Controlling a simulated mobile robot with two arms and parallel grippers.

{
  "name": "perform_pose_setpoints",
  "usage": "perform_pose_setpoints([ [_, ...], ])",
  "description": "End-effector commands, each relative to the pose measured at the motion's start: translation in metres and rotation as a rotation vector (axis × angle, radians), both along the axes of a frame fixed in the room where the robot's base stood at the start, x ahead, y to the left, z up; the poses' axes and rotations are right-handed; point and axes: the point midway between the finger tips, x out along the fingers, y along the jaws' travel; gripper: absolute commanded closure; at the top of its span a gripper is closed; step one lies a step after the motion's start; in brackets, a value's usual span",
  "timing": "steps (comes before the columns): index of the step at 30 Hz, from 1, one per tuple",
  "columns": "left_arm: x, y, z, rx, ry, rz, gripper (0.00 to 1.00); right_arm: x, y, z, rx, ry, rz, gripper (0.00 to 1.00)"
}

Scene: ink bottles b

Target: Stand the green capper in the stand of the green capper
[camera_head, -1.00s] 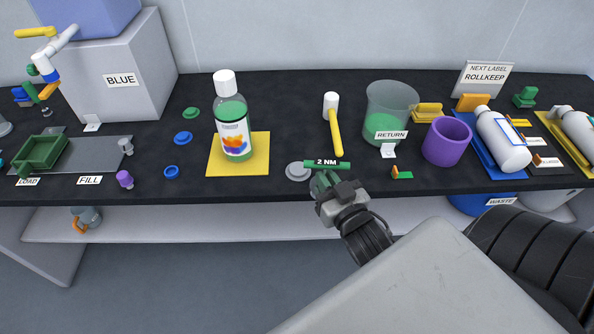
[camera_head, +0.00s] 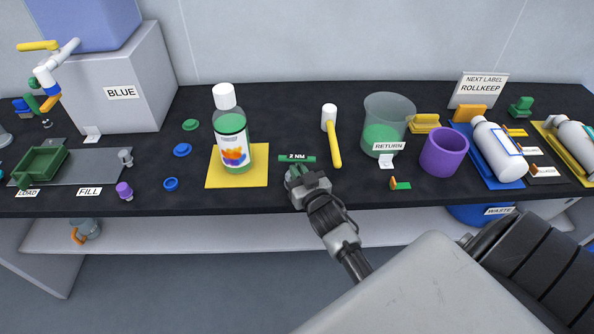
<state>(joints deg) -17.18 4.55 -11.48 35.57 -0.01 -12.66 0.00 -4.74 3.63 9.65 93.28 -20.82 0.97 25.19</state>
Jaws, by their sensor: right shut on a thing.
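The green capper (camera_head: 284,158), a bar marked "2 NM", is at my right gripper (camera_head: 293,174), near the front of the black bench. My right gripper is shut on the capper; its fingers and wrist cover the part below the bar. A round grey disc, which looks like the capper's stand, showed here earlier; my gripper now hides it. I cannot tell whether the capper touches it or is above it. My left gripper is not in view.
A capped bottle of green liquid (camera_head: 232,142) stands on a yellow mat (camera_head: 256,180) just left. Several green and blue caps lie left of the mat.

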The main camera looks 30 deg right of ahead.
Motion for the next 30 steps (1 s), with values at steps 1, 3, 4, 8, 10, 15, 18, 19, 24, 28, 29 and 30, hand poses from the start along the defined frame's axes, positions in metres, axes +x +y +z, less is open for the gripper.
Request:
perform_pose_setpoints([
  [1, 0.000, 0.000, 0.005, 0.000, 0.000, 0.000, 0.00, 0.004, -0.001, 0.000, 0.001, 0.002, -0.001, 1.00],
  [3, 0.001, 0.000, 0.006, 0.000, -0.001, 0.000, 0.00, 0.007, -0.001, -0.002, 0.001, 0.000, 0.000, 1.00],
  [4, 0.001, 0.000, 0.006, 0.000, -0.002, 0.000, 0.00, 0.008, -0.001, -0.003, 0.001, 0.000, -0.001, 1.00],
  [8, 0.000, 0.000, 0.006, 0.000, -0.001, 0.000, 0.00, 0.008, -0.001, -0.004, 0.000, -0.001, 0.000, 1.00],
  [10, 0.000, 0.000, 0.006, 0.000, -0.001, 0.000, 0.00, 0.008, -0.001, -0.004, 0.000, -0.001, 0.000, 1.00],
  [15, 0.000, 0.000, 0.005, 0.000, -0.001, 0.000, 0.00, 0.008, -0.001, -0.005, 0.000, 0.000, 0.000, 0.65],
  [18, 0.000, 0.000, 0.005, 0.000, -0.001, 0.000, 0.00, 0.008, -0.001, -0.005, 0.000, 0.001, 0.000, 0.65],
  [19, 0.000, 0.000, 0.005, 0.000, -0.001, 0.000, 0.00, 0.008, -0.001, -0.005, 0.000, 0.001, 0.000, 0.65],
  [24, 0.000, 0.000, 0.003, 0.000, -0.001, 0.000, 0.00, 0.007, -0.001, -0.007, -0.001, 0.001, 0.000, 0.65],
  [28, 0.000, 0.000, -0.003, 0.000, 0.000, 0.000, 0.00, 0.001, 0.000, -0.011, -0.001, 0.003, 0.000, 0.65],
  [29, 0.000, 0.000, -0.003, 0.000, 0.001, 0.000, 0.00, -0.005, 0.001, -0.011, 0.000, 0.004, 0.000, 0.65],
  [30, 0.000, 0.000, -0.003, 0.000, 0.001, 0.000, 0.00, -0.012, 0.002, -0.011, 0.001, 0.004, 0.000, 0.65],
])
